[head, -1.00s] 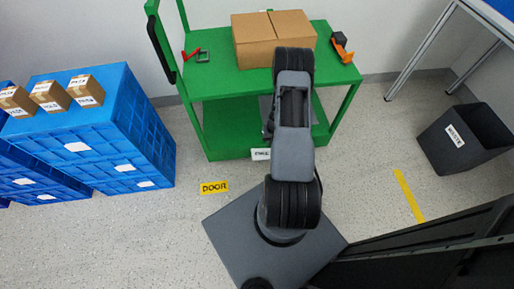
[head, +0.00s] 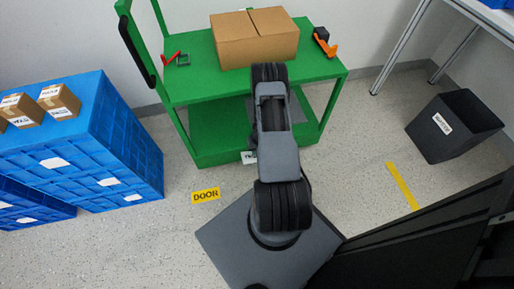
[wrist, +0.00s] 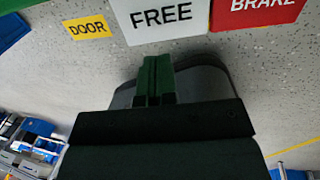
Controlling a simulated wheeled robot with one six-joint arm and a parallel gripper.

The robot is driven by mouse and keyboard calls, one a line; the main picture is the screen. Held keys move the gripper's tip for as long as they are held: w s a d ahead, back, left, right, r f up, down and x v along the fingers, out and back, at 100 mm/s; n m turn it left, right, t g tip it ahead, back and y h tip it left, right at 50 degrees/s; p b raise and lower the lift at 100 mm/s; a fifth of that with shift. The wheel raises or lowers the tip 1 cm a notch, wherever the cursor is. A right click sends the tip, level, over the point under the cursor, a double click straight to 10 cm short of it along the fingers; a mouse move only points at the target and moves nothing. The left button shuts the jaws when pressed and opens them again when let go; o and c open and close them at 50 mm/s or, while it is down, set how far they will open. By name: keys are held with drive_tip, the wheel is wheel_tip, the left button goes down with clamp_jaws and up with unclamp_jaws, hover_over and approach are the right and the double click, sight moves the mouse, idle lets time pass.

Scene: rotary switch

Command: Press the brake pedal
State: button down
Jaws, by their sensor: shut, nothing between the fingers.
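The red pedal plate marked BRAKE (wrist: 258,12) is at the top right of the wrist view, cut off by the frame edge. Left of it is the white plate marked FREE (wrist: 167,19). In the head view the white plate (head: 249,157) shows at the lower front edge of the green cart (head: 200,95); the red plate is hidden there behind my arm. My gripper (wrist: 155,68) is shut and empty, with its fingers below the FREE plate in the picture and left of the BRAKE plate. I see no clear contact with either. The gripper's tip is hidden in the head view.
A cardboard box (head: 255,40) and small tools stand on the cart. Blue crates (head: 80,140) with small boxes stand left, a black waste bin (head: 455,125) right. A yellow DOOR label (head: 205,196) marks the floor. Dark panels stand at lower right.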

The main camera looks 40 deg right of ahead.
sight(250, 160)
drive_tip(key=f, duration=0.2)
drive_tip(key=f+b, duration=0.1)
drive_tip(key=f, duration=0.1)
drive_tip(key=a+f+b, duration=0.1)
drive_tip(key=f, duration=0.1)
drive_tip(key=shift+w, duration=0.3)
drive_tip(key=shift+f, duration=0.1)
drive_tip(key=f, duration=0.1)
drive_tip(key=a+f+b, duration=0.1)
drive_tip(key=f+b, duration=0.1)
drive_tip(key=shift+w+a, duration=0.25)
drive_tip(key=shift+w, duration=0.05)
drive_tip(key=shift+r, duration=0.1)
wheel_tip(250, 160, up, 14)
drive_tip(key=w+a+p, duration=0.1)
drive_tip(key=a+p, duration=0.1)
drive_tip(key=p, duration=0.5)
drive_tip(key=shift+a+p, duration=0.25)
drive_tip(key=shift+p, duration=0.15)
